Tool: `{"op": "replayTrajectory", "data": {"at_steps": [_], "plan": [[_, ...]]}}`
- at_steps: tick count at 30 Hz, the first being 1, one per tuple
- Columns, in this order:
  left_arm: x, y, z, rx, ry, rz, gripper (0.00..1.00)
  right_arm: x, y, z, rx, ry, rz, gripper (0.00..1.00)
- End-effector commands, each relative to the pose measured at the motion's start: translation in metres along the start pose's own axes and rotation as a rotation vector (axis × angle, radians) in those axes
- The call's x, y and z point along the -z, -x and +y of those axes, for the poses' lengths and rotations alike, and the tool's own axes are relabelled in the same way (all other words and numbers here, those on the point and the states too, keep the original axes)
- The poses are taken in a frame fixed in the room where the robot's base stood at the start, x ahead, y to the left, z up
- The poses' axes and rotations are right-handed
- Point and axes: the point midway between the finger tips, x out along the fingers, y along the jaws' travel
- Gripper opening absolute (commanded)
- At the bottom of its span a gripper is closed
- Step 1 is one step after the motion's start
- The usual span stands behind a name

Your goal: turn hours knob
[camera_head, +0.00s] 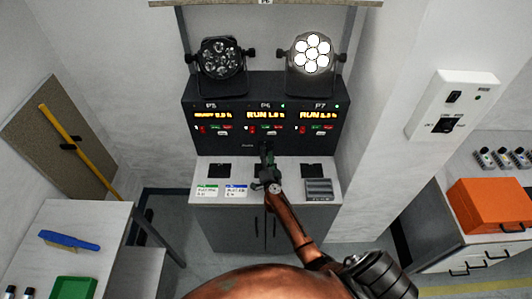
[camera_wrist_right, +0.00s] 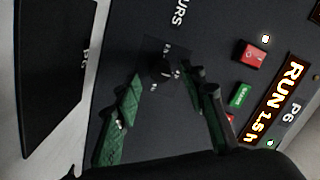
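The hours knob (camera_wrist_right: 163,69) is a small dark knob on a dark panel, next to lettering that ends in "URS" in the right wrist view. My right gripper (camera_wrist_right: 172,88) is open, its green-padded fingers apart on either side of the line to the knob. I cannot tell whether they touch it. The P6 display (camera_wrist_right: 275,103) beside it reads RUN 1.5 h. In the head view my right gripper (camera_head: 266,168) is in front of the lower middle of the control unit (camera_head: 225,146) and hides the knob. My left gripper is not in view.
A dark lamp (camera_head: 221,58) and a lit lamp (camera_head: 311,54) stand above the unit. Cards (camera_head: 236,190) and a grey ribbed block (camera_head: 319,189) lie on the cabinet top. An orange box (camera_head: 490,205) is on the right counter, a green tray (camera_head: 73,288) on the left table.

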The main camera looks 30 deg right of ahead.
Motion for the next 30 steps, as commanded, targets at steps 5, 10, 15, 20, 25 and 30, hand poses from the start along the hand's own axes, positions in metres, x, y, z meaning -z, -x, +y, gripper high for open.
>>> {"op": "replayTrajectory", "data": {"at_steps": [5,10,15,20,25,30], "plan": [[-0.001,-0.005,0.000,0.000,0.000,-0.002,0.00,0.000,-0.015,0.000,0.001,0.000,0.000,0.38],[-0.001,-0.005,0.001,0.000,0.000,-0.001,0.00,0.000,-0.017,0.000,0.000,-0.001,0.000,0.38],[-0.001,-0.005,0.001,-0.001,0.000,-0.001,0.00,0.000,-0.017,0.000,0.000,-0.001,0.000,0.35],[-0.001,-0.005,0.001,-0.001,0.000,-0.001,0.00,0.000,-0.016,0.000,0.001,-0.001,-0.001,0.24],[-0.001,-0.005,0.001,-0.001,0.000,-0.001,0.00,0.000,-0.016,0.000,0.001,-0.001,-0.001,0.13],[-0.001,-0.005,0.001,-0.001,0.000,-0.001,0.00,0.000,-0.016,0.000,0.001,-0.001,-0.001,0.01]]}}
